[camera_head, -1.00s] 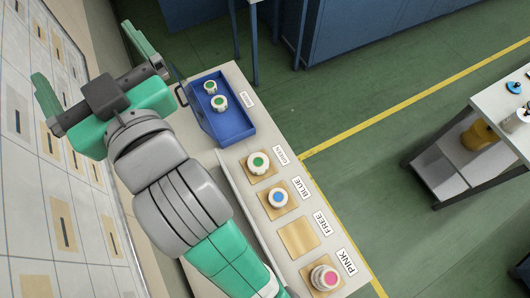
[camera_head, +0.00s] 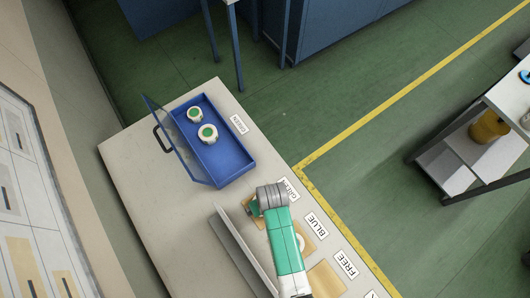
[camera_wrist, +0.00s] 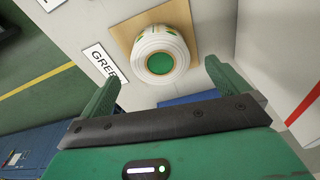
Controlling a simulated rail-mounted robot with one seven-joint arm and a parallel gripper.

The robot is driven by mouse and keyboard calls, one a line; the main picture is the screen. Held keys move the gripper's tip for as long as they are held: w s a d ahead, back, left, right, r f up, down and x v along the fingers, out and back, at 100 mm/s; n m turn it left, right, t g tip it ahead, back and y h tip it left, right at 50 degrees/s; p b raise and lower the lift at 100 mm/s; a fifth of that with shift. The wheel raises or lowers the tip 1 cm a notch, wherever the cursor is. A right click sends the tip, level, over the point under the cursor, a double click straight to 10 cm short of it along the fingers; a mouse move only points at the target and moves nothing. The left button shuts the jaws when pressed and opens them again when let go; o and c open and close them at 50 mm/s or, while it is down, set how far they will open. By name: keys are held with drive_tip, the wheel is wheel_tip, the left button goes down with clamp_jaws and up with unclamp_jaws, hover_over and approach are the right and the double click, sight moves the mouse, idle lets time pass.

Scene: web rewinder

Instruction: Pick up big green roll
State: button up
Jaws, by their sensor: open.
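A thick white roll with a green core (camera_wrist: 160,55) sits on a square wooden pad (camera_wrist: 188,14) beside a label reading GREEN (camera_wrist: 98,60), in the wrist view. My gripper (camera_wrist: 160,72) is open and empty above it. The two fingers stand apart on either side of the roll in the picture, and I see no contact. In the head view my gripper (camera_head: 254,206) is over the same pad, and my arm hides the roll there. Two smaller-looking green-cored rolls, one at the back (camera_head: 194,114) and one in front (camera_head: 208,133), sit in the blue tray (camera_head: 235,160).
The blue tray has a raised clear lid (camera_head: 178,145) at its left. Labels BLUE (camera_head: 317,224) and FREE (camera_head: 346,264) follow along the table edge. The FREE pad (camera_head: 326,280) looks bare where visible. The table's left part (camera_head: 135,180) is clear.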

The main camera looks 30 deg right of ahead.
drive_tip(key=f, duration=0.3)
drive_tip(key=w+f, duration=0.1)
drive_tip(key=f, duration=0.2)
drive_tip(key=shift+w+b, duration=0.1)
drive_tip(key=shift+b, duration=0.25)
drive_tip(key=c, duration=1.1)
wheel_tip(320, 180, up, 10)
drive_tip(key=shift+r+p, duration=0.1)
drive_tip(key=shift+p, duration=0.6)
